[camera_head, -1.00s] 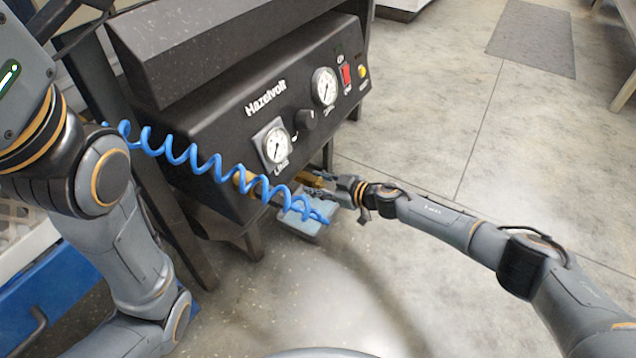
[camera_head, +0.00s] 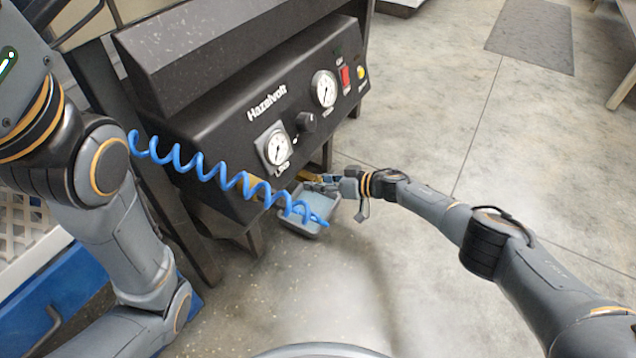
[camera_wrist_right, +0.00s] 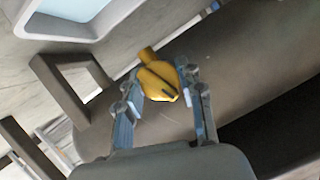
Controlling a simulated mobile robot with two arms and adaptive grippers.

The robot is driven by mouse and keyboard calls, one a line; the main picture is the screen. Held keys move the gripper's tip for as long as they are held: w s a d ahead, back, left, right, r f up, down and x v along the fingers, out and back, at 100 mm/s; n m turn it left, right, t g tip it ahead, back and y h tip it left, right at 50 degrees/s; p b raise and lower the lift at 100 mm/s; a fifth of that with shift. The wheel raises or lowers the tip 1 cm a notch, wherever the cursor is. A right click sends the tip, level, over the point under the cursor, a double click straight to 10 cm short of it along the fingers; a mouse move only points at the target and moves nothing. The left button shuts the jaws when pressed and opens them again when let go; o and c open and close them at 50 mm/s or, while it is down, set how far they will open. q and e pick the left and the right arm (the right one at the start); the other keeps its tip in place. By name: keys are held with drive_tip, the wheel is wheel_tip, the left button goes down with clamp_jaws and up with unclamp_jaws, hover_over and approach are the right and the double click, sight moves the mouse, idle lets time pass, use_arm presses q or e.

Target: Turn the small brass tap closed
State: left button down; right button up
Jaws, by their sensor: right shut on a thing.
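The small brass tap (camera_wrist_right: 158,80) shows in the right wrist view between the two fingers of my right gripper (camera_wrist_right: 163,92), which is shut on it. A dark line or slot marks its yellow body. In the head view my right gripper (camera_head: 326,184) is at the lower front of the black machine, and the brass tap (camera_head: 304,176) is mostly hidden behind the fingers there. Links of my left arm show at the left, but its gripper is out of view.
The black Hazelvolt machine (camera_head: 215,120) carries gauges, a knob and a red switch. A blue coiled hose (camera_head: 205,172) hangs across its front. A blue-grey tray (camera_head: 325,228) sits below the tap. Open floor lies to the right.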

idle(0.3)
drive_tip(key=o, duration=1.2)
drive_tip(key=v, duration=1.2)
